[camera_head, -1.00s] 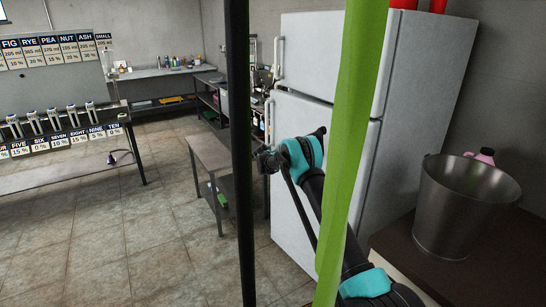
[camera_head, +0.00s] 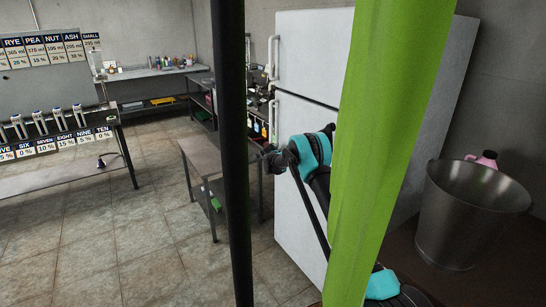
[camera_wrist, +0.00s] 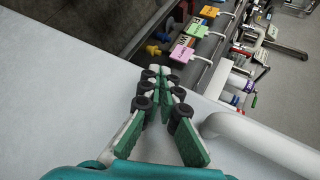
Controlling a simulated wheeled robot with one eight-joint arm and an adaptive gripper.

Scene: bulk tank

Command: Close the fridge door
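The white fridge (camera_head: 308,65) stands right of centre in the head view, with a smaller upper door and a taller lower door (camera_head: 300,190). Each door has a white handle on its left edge. Whether either door stands slightly off the body cannot be told, as a green strip and my arm hide part of it. My gripper (camera_wrist: 162,76) appears shut and empty, its green-padded fingers converging at the tips. In the wrist view it is over a smooth white surface (camera_wrist: 60,80), apparently the fridge, beside a white handle bar (camera_wrist: 260,140). Contact cannot be told.
A black pole (camera_head: 235,150) and a green upright strip (camera_head: 390,140) cross the near view. A small metal table (camera_head: 215,150) stands left of the fridge. A metal bucket (camera_head: 465,215) sits on the dark counter at right. Tiled floor (camera_head: 150,230) lies open at left.

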